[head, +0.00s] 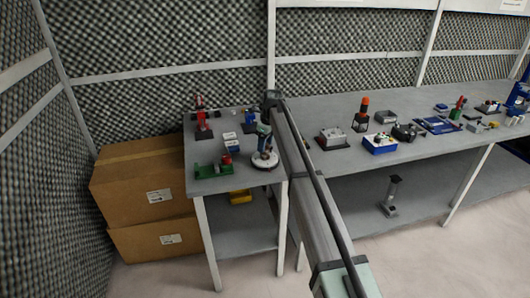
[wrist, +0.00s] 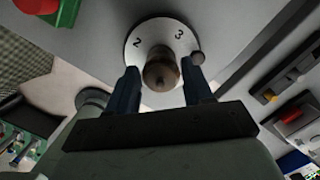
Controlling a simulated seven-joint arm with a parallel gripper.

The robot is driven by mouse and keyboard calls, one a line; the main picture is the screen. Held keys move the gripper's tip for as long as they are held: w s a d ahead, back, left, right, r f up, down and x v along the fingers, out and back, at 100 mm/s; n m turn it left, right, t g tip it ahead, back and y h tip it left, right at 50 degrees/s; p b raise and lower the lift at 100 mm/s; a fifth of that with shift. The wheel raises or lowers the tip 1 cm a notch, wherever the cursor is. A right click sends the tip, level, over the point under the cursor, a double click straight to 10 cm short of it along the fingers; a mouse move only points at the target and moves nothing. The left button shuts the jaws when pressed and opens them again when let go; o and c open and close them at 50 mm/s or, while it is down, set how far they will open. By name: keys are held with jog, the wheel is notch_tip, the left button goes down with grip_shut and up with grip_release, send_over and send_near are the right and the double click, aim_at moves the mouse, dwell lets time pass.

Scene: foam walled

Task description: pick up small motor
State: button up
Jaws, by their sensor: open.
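A small brownish cylinder (wrist: 161,70), which looks like the small motor, stands on a round white disc (wrist: 139,28) marked 2 and 3. In the wrist view my gripper (wrist: 161,84) is open, with one dark finger to the left of the cylinder and one to the right. Gaps show between the fingers and the cylinder, and I cannot tell how deep the fingers reach. In the head view the white disc (head: 257,164) lies near the front right of the left table (head: 215,184), with my gripper (head: 265,152) just above it. The cylinder is not clear there.
A green and red device (head: 213,169) stands left of the disc, and a white box (head: 231,141) behind it. A red tool (head: 202,122) is at the back left. Cardboard boxes (head: 140,185) stand left.

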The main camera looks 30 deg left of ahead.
jog(key=f, duration=0.4)
jog(key=shift+a+f, duration=0.1)
jog(key=shift+a, duration=0.1)
jog(key=shift+c, duration=0.3)
jog(key=c, duration=0.7)
jog(key=shift+c, duration=0.7)
jog(key=shift+r, duration=0.2)
